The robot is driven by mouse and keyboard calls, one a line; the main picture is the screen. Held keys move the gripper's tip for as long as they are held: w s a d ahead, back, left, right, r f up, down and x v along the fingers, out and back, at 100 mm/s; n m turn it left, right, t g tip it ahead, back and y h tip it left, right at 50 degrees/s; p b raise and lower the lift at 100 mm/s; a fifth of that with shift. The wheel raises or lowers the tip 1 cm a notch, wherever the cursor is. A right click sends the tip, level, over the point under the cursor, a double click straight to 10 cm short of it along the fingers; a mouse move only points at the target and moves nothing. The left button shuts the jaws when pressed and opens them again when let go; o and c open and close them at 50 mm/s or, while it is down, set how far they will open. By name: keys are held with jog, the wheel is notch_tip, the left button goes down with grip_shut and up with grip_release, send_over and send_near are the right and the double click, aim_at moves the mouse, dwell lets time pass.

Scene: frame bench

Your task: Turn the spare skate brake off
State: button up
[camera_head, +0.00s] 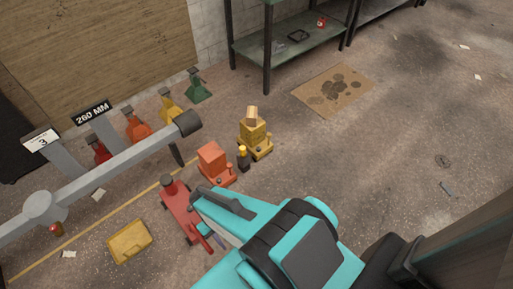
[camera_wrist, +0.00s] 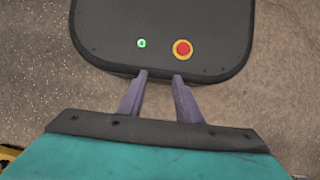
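Several small skate-like units stand on the floor in the head view: a red one (camera_head: 178,207), an orange one (camera_head: 214,163) and a yellow one (camera_head: 254,135). I cannot tell which is the spare skate brake, or its on or off position. Smaller red (camera_head: 100,152), orange (camera_head: 137,127), yellow (camera_head: 169,108) and green (camera_head: 200,87) units stand in a row behind. My gripper (camera_wrist: 160,75) shows two separated purple-grey fingers with nothing between them in the wrist view. In the head view my teal arm overlaps the area beside the red unit.
A long grey beam (camera_head: 110,172) crosses the left, with a "260 MM" sign (camera_head: 93,112) and a "3" sign (camera_head: 40,141) behind. A yellow box (camera_head: 129,242) lies on the floor. A shelf (camera_head: 290,45) and stained cardboard (camera_head: 333,90) are behind. The right floor is mostly free.

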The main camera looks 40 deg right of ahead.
jog(key=o, duration=0.4)
jog(key=shift+c, duration=0.2)
jog(key=w+d+f+t+y+b, duration=0.1)
jog(key=w+d+f+t+b, duration=0.1)
jog(key=w+d+f+b, duration=0.4)
jog(key=w+d+f+m+t+b, duration=0.1)
jog(key=w+d+f+t+b, duration=0.15)
jog(key=w+d+b, duration=0.7)
jog(key=w+d+f+t+y+b, duration=0.1)
jog(key=w+d+f+b, duration=0.45)
jog(key=w, duration=0.45)
jog(key=w+d+r+t+h+b, duration=0.1)
jog(key=w+d+t+b, duration=0.1)
jog(key=d+b, duration=0.7)
jog(key=w+d+r+t+h+b, duration=0.1)
jog(key=d+b, duration=0.7)
jog(key=d, duration=1.6)
jog(key=shift+w+r+m+t+h+b, duration=0.25)
jog(key=shift+w+m+t+h+b, duration=0.15)
jog(key=shift+w+t, duration=0.55)
jog(key=shift+w+f+g, duration=0.15)
jog(key=shift+w+g, duration=0.1)
jog(key=shift+g, duration=0.05)
